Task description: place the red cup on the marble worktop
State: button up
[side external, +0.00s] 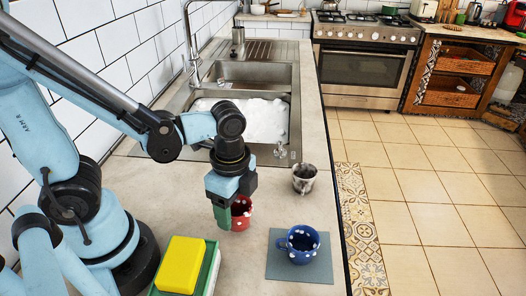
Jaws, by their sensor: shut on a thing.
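The red cup (241,213) has white spots and stands low over the marble worktop (215,262), left of the grey-white cup. My gripper (232,212) points down at it and is shut on it at its left side. The gripper hides part of the cup. I cannot tell whether the cup's base touches the worktop.
A blue cup (299,244) stands on a grey-blue mat (318,272) at the front right. A grey-white cup (304,178) stands near the worktop's right edge. A yellow block (180,264) lies on a green-and-white item (211,270). A sink with foam (262,118) lies behind.

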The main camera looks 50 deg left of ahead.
jog(key=shift+f, duration=0.75)
jog(key=shift+f, duration=0.2)
jog(key=o, duration=1.2)
jog(key=shift+r, duration=0.1)
jog(key=shift+r, duration=5.95)
jog(key=w+a+n+t, duration=0.6)
jog(key=n+t, duration=0.1)
jog(key=n, duration=0.6)
jog(key=shift+a, duration=0.25)
